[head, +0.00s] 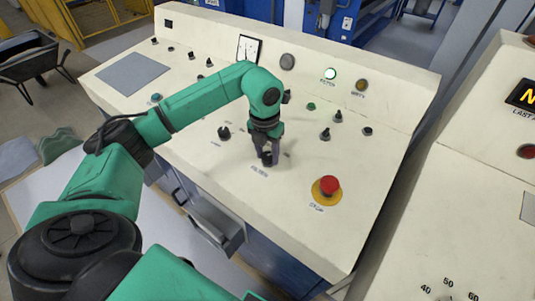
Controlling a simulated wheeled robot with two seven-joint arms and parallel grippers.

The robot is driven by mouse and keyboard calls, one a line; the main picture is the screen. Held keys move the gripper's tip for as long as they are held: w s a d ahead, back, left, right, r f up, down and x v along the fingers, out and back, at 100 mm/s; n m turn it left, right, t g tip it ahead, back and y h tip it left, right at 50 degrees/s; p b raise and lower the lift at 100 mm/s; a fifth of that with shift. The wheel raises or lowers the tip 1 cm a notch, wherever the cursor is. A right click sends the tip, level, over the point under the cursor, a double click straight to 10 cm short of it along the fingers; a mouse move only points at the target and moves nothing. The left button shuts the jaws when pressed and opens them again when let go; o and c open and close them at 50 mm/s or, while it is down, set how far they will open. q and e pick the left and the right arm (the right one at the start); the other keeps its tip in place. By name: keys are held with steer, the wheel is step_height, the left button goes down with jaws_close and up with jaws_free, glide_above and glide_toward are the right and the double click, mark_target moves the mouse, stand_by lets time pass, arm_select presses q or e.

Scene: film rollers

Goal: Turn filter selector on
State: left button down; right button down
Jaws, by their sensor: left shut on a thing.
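The cream control console (225,185) fills the middle of the head view. My left gripper (267,158) points down at the console, shut on a small dark selector knob just above a printed label. The label is too small to read surely, and the fingers hide most of the knob, so its setting cannot be told. My right gripper is not in view.
A red emergency stop button (329,186) on a yellow disc stands right of my gripper. Another black selector (224,133) is to its left, and further selectors (325,134) are to its right. An open drawer (215,222) sticks out below.

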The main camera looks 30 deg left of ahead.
mark_target(266, 157)
arm_select(q)
steer(key=shift+w+r, duration=0.1)
steer(key=shift+r, duration=0.1)
steer(key=c, duration=0.7)
jaws_free()
steer(key=o, duration=0.3)
steer(key=shift+r, duration=0.4)
steer(key=r, duration=0.4)
steer(key=s+r, duration=0.1)
steer(key=r, duration=0.8)
steer(key=shift+s+a+r, duration=0.1)
steer(key=shift+s+r, duration=0.05)
steer(key=shift+r, duration=0.2)
